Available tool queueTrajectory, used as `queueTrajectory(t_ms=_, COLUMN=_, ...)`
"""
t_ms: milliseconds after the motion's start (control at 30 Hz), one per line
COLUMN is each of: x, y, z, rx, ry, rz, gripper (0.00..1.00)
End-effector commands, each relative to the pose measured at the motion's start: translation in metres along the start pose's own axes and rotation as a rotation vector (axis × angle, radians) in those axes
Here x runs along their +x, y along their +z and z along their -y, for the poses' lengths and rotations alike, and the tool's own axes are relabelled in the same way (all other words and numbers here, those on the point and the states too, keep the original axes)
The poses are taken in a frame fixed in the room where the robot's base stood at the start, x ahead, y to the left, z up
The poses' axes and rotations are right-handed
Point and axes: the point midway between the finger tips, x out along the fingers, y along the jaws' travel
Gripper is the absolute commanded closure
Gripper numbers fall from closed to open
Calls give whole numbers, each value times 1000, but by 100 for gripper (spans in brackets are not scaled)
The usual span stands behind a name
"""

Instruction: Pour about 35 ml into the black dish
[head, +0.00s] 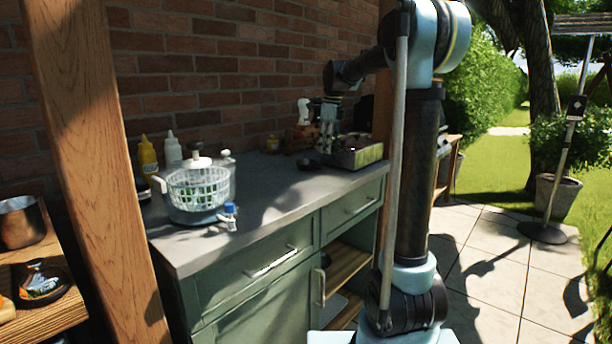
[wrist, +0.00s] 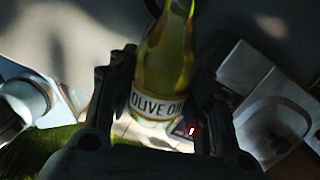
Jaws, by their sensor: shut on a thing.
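My gripper (wrist: 160,100) is shut on a yellow-green glass bottle (wrist: 167,60) labelled "OLIVE O…", gripped around its label. In the wrist view the bottle's neck runs out of the top edge, so its mouth is hidden. In the head view my gripper (head: 328,118) is over the far end of the grey counter, and the bottle is too small and dark to make out clearly. A low dark shape (head: 309,163) on the counter just below my gripper may be the black dish; I cannot tell for sure. No pouring liquid is visible.
A white colander pot (head: 197,190), a yellow bottle (head: 147,158), a white bottle (head: 172,150) and a small blue-capped item (head: 230,215) stand left. The mid-counter (head: 265,190) is clear. A brick wall is behind.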

Motion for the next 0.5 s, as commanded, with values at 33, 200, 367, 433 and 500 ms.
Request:
queueTrajectory(t_ms=33, x=0, y=-1, z=0, rx=1, ry=0, rz=-2, gripper=86)
queueTrajectory(t_ms=200, x=0, y=-5, z=1, rx=2, ry=0, rz=-3, gripper=86)
queueTrajectory(t_ms=367, x=-1, y=-6, z=1, rx=2, ry=0, rz=-8, gripper=86)
queueTrajectory(t_ms=433, x=-1, y=-6, z=1, rx=2, ry=0, rz=-11, gripper=86)
queueTrajectory(t_ms=500, x=-1, y=-6, z=1, rx=2, ry=0, rz=-14, gripper=86)
